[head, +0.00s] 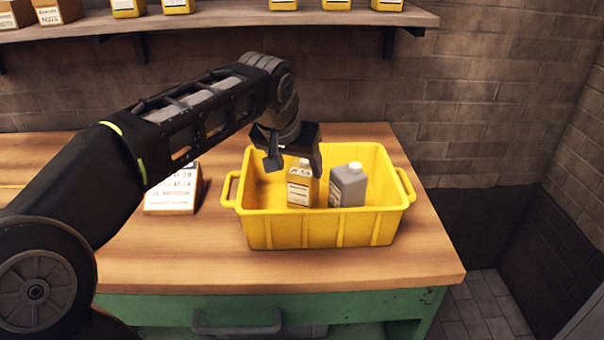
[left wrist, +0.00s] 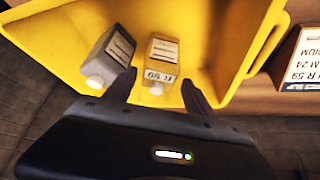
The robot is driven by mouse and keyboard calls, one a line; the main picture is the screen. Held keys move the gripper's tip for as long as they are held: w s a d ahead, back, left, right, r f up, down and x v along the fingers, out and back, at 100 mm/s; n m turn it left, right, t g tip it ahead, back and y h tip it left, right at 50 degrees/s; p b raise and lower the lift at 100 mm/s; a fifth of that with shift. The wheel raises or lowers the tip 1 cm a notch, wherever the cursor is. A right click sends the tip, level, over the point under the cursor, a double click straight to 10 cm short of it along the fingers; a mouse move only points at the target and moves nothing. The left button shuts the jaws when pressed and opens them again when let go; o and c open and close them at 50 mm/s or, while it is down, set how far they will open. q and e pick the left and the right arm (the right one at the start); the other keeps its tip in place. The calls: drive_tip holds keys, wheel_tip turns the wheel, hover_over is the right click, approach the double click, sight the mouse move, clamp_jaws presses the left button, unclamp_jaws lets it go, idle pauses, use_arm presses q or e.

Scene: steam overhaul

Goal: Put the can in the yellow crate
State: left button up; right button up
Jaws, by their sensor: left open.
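The yellow crate (head: 320,230) stands on the wooden workbench with its open top up. A yellow can with a white label (head: 300,190) stands upright inside it, left of a grey can (head: 349,187). The left wrist view also shows the yellow can (left wrist: 161,58), the grey can (left wrist: 110,55) and the crate (left wrist: 215,35). My left gripper (head: 294,165) is open over the crate, at the top of the yellow can. In the left wrist view its fingers (left wrist: 157,88) are either side of the can's cap end; contact cannot be told. My right gripper is out of view.
A box with a printed label (head: 172,195) sits on the bench left of the crate, behind my left arm. A wall shelf (head: 230,18) above holds boxes and several yellow containers. The bench (head: 190,265) is bare in front of the crate, above a green drawer front (head: 150,308).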

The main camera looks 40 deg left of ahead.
use_arm(q)
drive_tip(key=shift+v, duration=1.1)
